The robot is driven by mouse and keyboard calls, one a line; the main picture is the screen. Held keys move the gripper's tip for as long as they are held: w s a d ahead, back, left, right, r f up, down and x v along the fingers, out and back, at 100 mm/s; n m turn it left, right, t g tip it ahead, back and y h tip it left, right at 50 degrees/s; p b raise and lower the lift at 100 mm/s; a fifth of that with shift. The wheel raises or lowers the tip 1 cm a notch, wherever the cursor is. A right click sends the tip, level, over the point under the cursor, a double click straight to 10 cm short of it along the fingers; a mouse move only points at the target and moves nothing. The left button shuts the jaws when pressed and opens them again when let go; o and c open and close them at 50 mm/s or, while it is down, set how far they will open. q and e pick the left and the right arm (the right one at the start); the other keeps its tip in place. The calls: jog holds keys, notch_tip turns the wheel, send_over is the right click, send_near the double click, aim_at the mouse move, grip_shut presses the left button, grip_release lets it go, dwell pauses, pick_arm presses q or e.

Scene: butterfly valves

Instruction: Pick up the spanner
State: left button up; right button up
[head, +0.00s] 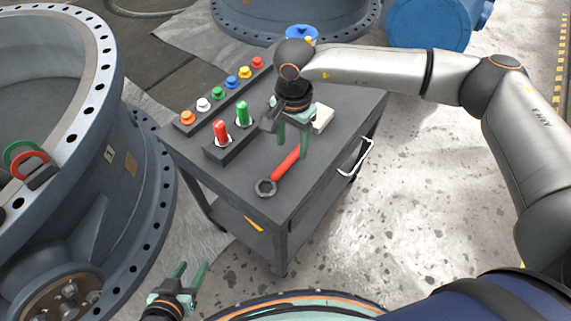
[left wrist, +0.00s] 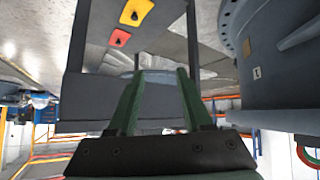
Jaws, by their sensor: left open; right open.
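The spanner (head: 286,164) has a red handle and a dark ring head. It lies on the dark top of the cart (head: 309,187), its ring end near the front edge. My right gripper (head: 292,149) is open, pointing down over the far part of the handle. Its fingers appear on either side of the handle; I cannot tell how high they are above the top. My left gripper (head: 190,268) is open and empty, low at the bottom left, away from the cart. Its open fingers also show in the left wrist view (left wrist: 158,75), with nothing between them.
A rack of coloured knobs (head: 218,92) and a block with a red handle (head: 221,132) and a green handle (head: 242,113) stand left of the spanner. A pale block (head: 322,119) lies behind my right gripper. A large valve body (head: 95,190) stands left of the cart.

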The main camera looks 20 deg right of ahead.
aim_at(290, 158)
notch_tip(290, 158, down, 5)
jog(key=shift+a+r+b, duration=0.15)
jog(key=shift+r+b, duration=0.05)
jog(key=shift+b, duration=0.1)
pick_arm(q)
jog(key=shift+t, duration=0.9)
jog(key=w+r, duration=0.3)
jog(key=shift+r, duration=0.1)
pick_arm(e)
grip_shut()
jog(key=shift+r, duration=0.1)
